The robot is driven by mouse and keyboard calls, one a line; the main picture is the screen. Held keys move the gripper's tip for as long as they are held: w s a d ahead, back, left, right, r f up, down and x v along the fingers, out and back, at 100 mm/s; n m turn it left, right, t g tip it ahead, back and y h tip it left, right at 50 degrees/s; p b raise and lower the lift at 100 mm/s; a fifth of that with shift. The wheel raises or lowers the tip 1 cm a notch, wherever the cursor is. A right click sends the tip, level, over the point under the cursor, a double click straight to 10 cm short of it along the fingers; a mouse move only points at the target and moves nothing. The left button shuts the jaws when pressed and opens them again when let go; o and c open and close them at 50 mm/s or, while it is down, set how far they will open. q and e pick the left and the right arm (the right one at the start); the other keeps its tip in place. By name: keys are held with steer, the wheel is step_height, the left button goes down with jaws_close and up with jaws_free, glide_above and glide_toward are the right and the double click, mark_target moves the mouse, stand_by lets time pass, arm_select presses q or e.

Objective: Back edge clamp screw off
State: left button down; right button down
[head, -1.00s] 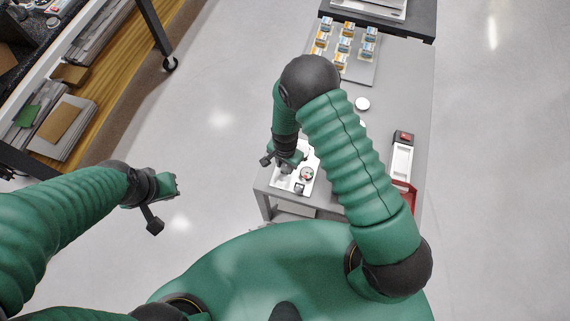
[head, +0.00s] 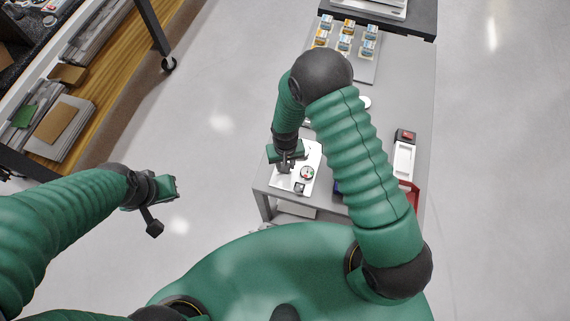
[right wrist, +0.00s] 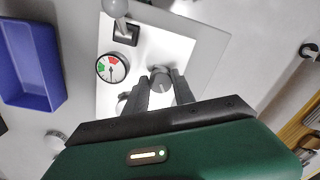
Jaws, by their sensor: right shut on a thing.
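The white mirror fixture plate (head: 313,158) lies on the near left corner of the grey table. It carries a dial gauge (head: 307,172) and a ball-topped lever on a black square base (right wrist: 125,35). My right gripper (head: 285,168) is over the plate's left part. In the right wrist view its fingers are shut on a grey round clamp screw (right wrist: 160,76), which stands at the plate. A second round part (right wrist: 122,103) is partly hidden behind a finger. My left gripper (head: 165,205) hangs over the floor, away from the table; its jaw opening is unclear.
A blue bin (right wrist: 30,65) stands beside the plate, mostly hidden by my right arm in the head view. A red bin (head: 411,196) and a white tray with a red-topped item (head: 404,138) are at the right edge. Small boxes (head: 344,42) stand at the back.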

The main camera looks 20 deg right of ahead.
steer(key=n, duration=0.3)
steer(key=shift+w+r+n, duration=0.1)
steer(key=shift+w+n, duration=0.2)
steer(key=shift+n, duration=0.1)
steer(key=n, duration=0.3)
steer(key=shift+n+b, duration=0.3)
steer(key=shift+b, duration=0.1)
steer(key=n, duration=0.3)
steer(key=shift+n, duration=0.3)
steer(key=n, duration=0.2)
steer(key=shift+r+n, duration=0.1)
steer(key=shift+n, duration=0.3)
steer(key=n+p, duration=0.1)
steer(key=n, duration=0.4)
steer(key=n+p, duration=0.1)
steer(key=n, duration=0.4)
